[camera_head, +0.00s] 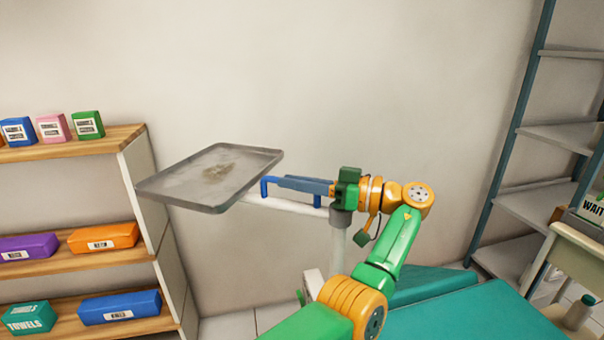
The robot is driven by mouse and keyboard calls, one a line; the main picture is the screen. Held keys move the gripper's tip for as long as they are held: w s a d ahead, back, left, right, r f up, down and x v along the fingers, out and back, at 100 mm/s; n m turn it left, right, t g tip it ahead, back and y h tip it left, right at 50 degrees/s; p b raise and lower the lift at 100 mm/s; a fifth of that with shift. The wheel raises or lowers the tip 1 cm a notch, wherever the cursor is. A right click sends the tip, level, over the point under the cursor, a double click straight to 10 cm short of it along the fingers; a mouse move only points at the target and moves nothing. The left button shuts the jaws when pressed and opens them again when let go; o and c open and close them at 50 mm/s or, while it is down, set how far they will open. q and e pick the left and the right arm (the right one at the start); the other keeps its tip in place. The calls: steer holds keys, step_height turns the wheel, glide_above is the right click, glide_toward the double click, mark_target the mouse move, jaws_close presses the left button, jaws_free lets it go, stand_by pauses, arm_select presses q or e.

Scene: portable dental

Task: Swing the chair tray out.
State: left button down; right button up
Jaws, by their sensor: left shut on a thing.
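The chair tray (190,185) is a grey metal rectangle with a raised rim, at left of centre in the head view. A brownish smudge or small item shows on it, too blurred to name. A white support arm (285,205) runs from the tray to a white upright post (338,245). A blue handle (265,186) rises from the support arm beside the tray. The fingers partly hide the handle. My right gripper is out of view.
A teal chair (460,310) fills the bottom right. A wooden shelf unit (95,145) with several coloured boxes stands left, its side panel close by the tray's left end. A grey metal rack (565,135) and a cart (580,245) stand right. Bare wall lies behind the tray.

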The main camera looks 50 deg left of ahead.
arm_select(q)
steer(key=shift+s+d+f+n+g+h, duration=0.15)
steer(key=shift+s+d+n+g+h, duration=0.1)
steer(key=shift+s+n+g+h, duration=0.25)
steer(key=shift+w+g, duration=0.1)
steer(key=shift+g, duration=0.2)
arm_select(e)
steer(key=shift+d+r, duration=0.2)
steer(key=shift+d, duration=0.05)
arm_select(q)
steer(key=shift+d+f, duration=0.1)
steer(key=shift+f, duration=0.05)
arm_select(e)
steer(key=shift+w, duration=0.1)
arm_select(q)
steer(key=c, duration=0.8)
jaws_free()
steer(key=shift+s, duration=0.2)
steer(key=shift+c, duration=0.2)
steer(key=shift+r, duration=0.25)
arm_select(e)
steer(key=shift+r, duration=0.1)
